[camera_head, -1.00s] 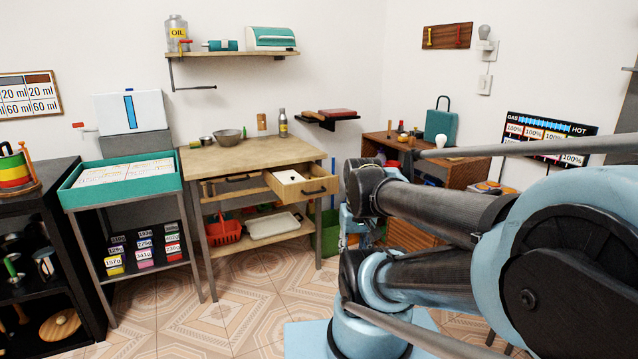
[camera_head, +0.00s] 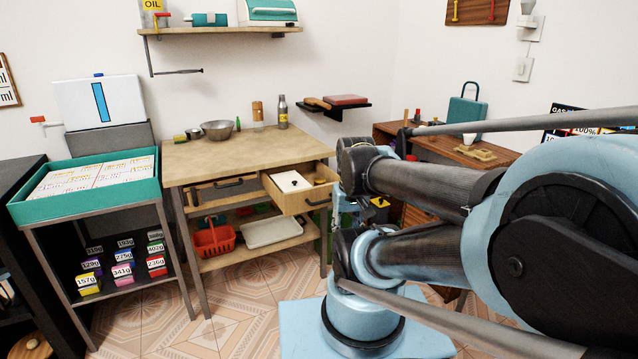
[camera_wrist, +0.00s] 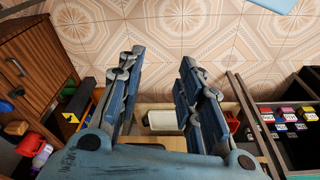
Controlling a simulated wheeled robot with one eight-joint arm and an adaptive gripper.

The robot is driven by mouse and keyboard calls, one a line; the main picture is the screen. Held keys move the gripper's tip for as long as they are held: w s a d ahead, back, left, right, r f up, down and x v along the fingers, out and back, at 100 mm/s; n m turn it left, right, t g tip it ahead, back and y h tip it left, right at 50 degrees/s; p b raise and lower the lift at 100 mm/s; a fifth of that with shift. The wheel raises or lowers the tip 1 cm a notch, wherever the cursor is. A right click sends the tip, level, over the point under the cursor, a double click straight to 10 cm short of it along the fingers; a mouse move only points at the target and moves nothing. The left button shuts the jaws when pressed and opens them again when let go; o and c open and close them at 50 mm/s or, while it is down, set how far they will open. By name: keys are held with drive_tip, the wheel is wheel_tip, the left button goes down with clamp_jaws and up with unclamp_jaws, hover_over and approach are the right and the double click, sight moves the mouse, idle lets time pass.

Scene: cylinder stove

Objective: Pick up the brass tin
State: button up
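No thing in view is plainly the brass tin. A small yellowish-brown round item (camera_head: 320,182) lies in the right part of the open drawer (camera_head: 292,203), beside a white item (camera_head: 291,182); it may be the tin, but it is too small to be sure. A small olive-coloured tin (camera_head: 193,134) also stands on the worktable beside the metal bowl (camera_head: 217,130). My gripper (camera_wrist: 158,75) shows in the wrist view with its two fingers wide apart and nothing between them but floor and furniture behind. In the head view my arm hides it.
The worktable (camera_head: 245,150) is mostly clear in front; a brown cylinder (camera_head: 257,112) and a bottle (camera_head: 282,112) stand at its back. Its drawer juts out. A red basket (camera_head: 213,240) and white tray (camera_head: 273,231) lie below. A brown bench (camera_head: 432,146) stands right.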

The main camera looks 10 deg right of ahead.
drive_tip(key=shift+w+a, duration=0.15)
drive_tip(key=shift+w, duration=0.2)
drive_tip(key=o, duration=0.4)
drive_tip(key=shift+s+r, duration=0.1)
wheel_tip(320, 180, up, 10)
drive_tip(key=m+y, duration=0.3)
drive_tip(key=m, duration=2.4)
hover_over(320, 180)
drive_tip(key=s+d, duration=0.4)
drive_tip(key=d, duration=0.1)
drive_tip(key=shift+t, duration=0.4)
drive_tip(key=x, duration=1.7)
drive_tip(key=shift+a, duration=0.4)
